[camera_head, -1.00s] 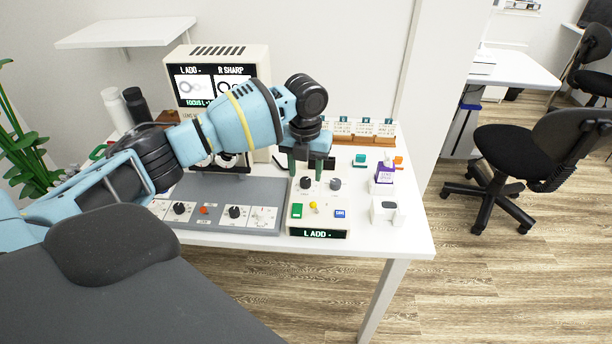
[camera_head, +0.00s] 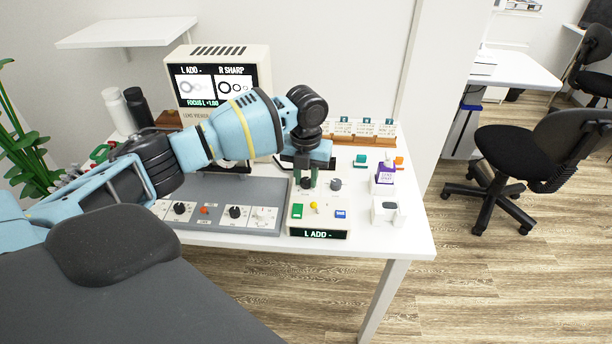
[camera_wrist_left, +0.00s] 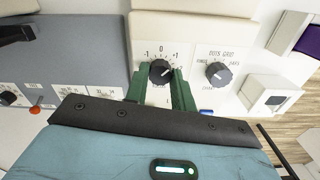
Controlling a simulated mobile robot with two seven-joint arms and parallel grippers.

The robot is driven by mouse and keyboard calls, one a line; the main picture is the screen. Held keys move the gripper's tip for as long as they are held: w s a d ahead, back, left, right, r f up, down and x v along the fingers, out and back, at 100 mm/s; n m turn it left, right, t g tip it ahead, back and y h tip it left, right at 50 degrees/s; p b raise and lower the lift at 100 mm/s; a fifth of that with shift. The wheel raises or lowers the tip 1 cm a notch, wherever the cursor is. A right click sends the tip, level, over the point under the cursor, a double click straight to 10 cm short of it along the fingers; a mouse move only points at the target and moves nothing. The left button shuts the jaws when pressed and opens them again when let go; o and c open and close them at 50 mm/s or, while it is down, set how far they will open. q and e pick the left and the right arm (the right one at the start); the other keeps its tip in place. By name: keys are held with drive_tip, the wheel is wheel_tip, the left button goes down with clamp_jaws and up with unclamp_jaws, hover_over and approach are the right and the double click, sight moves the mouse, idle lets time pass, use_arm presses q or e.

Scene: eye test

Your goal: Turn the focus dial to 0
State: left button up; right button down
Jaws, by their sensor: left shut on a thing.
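The focus dial (camera_wrist_left: 160,70) is a black round knob on a cream control box (camera_head: 318,222), with a scale marked -1, 0 and 1 around its top. In the head view the dial (camera_head: 306,183) is partly covered. My left gripper (camera_wrist_left: 160,73) has its two green fingers shut on the dial's sides; it also shows in the head view (camera_head: 306,180). The dial's pointer direction is hard to tell. The screen (camera_head: 217,84) behind reads L ADD -, R SHARP and a FOCUS L line, seemingly +1.00. My right gripper is not in view.
A second dial (camera_wrist_left: 218,74), marked DOTS GRID, sits just right of the focus dial. Green, yellow and blue controls lie in front, above a L ADD - display (camera_head: 319,234). A grey panel (camera_head: 222,190) with knobs lies left. A purple-and-white block (camera_head: 384,176) stands right.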

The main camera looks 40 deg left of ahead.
use_arm(q)
drive_tip(key=shift+r+n+p, duration=0.2)
drive_tip(key=shift+n+p, duration=0.6)
drive_tip(key=shift+n, duration=0.2)
drive_tip(key=shift+n+p, duration=0.5)
drive_tip(key=shift+n, duration=0.3)
drive_tip(key=shift+n+p, duration=0.55)
drive_tip(key=shift+n, duration=0.65)
drive_tip(key=shift+f+n+p, duration=0.15)
drive_tip(key=shift+n+p, duration=0.35)
drive_tip(key=shift+n, duration=1)
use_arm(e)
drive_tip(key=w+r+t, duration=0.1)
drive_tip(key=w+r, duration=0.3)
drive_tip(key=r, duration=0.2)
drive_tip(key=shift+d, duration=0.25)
use_arm(q)
drive_tip(key=o, duration=1)
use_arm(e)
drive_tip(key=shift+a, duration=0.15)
